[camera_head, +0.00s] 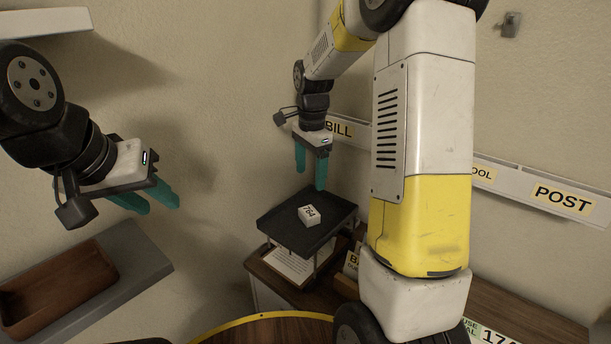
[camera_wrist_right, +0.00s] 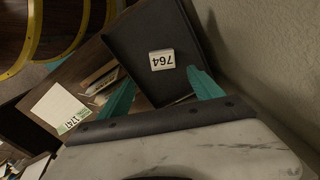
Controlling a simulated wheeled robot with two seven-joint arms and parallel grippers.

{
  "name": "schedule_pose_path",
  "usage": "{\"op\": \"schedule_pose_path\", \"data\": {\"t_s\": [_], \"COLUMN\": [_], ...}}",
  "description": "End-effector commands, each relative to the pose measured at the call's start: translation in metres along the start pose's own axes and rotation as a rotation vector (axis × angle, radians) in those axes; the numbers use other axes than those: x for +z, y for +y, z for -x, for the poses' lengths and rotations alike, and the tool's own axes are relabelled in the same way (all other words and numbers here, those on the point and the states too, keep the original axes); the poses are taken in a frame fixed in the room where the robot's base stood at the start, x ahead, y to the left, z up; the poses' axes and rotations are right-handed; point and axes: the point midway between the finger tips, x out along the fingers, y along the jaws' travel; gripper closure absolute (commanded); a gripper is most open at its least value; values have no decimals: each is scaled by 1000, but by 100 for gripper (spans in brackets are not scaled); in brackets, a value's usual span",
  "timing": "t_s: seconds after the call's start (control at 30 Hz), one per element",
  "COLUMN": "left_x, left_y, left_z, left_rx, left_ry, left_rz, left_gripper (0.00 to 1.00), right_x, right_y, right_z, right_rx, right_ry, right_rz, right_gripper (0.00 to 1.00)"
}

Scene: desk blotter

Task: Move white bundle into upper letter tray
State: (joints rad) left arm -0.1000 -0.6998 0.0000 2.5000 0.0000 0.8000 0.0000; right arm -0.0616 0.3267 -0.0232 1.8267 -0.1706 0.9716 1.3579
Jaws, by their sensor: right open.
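A small white bundle marked 764 (camera_head: 309,214) lies on the black upper letter tray (camera_head: 285,232). In the right wrist view the bundle (camera_wrist_right: 162,60) rests on the bare black upper tray (camera_wrist_right: 140,35), apart from its edges. My right gripper (camera_head: 311,172) is open and empty above the tray, its fingers pointing down. In the wrist view its teal fingers (camera_wrist_right: 160,77) stand apart to either side of the bundle, not touching it. My left gripper (camera_head: 155,203) is at the left, with its teal fingers apart and nothing between them, away from the tray.
Under the upper tray, a white printed sheet (camera_head: 290,262) lies on a lower level. A wall rail with a POST label (camera_head: 563,198) runs behind. A brown tray (camera_head: 60,290) sits on a grey shelf at left. My right arm hides part of the desk.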

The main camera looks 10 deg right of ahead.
Motion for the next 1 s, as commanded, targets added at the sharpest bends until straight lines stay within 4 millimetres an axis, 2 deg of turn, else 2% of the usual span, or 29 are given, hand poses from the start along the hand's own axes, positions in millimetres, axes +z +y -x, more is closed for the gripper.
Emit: {"op": "schedule_pose_path", "data": {"t_s": [0.03,0.2,0.4,0.6,0.7,0.83,1.0], "left_x": [0,0,0,0,0,0,0], "left_y": [0,0,0,0,0,0,0], "left_z": [0,0,0,0,0,0,0], "left_rx": [0,0,0,0,0,0,0], "left_ry": [0,0,0,0,0,0,0], "left_rz": [0,0,0,0,0,0,0], "left_gripper": [64,64,64,64,64,64,64], "right_x": [4,25,56,84,92,98,100], "right_y": [9,55,121,178,195,206,208], "right_z": [17,72,115,128,128,127,126], "right_rx": [-32,-160,-311,-420,-450,-467,-469], "right_ry": [2,27,115,246,301,341,350], "right_rz": [51,345,722,1048,1156,1232,1252], "right_gripper": [24,24,24,24,24,24,24]}}
